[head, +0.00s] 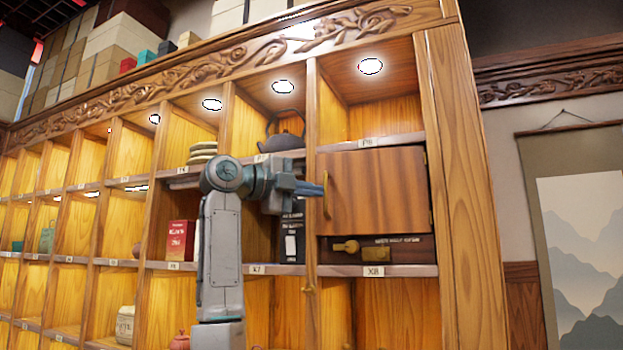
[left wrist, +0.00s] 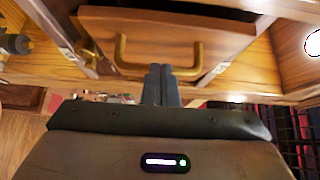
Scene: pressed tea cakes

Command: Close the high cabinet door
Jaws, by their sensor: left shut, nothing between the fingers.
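The high cabinet door (head: 378,192) is a brown wooden panel below the shelf labelled P8, with a brass handle (head: 326,195) near its left edge and hinges at its right. It looks close to its compartment front; I cannot tell whether it is flush. In the left wrist view the door (left wrist: 185,42) fills the upper middle, with the handle (left wrist: 121,52) across it. My left gripper (head: 322,189) is shut and empty, its fingertips at the handle. The fingers (left wrist: 163,72) overlap the handle in the wrist view; contact is unclear. My right gripper is out of view.
A dark box with a brass clasp (head: 388,249) sits directly below the door. A dark teapot (head: 284,136) stands on a shelf up left. A red box (head: 181,240) and a dark box (head: 293,238) stand in compartments near my arm. A thick post (head: 465,180) borders the door's right.

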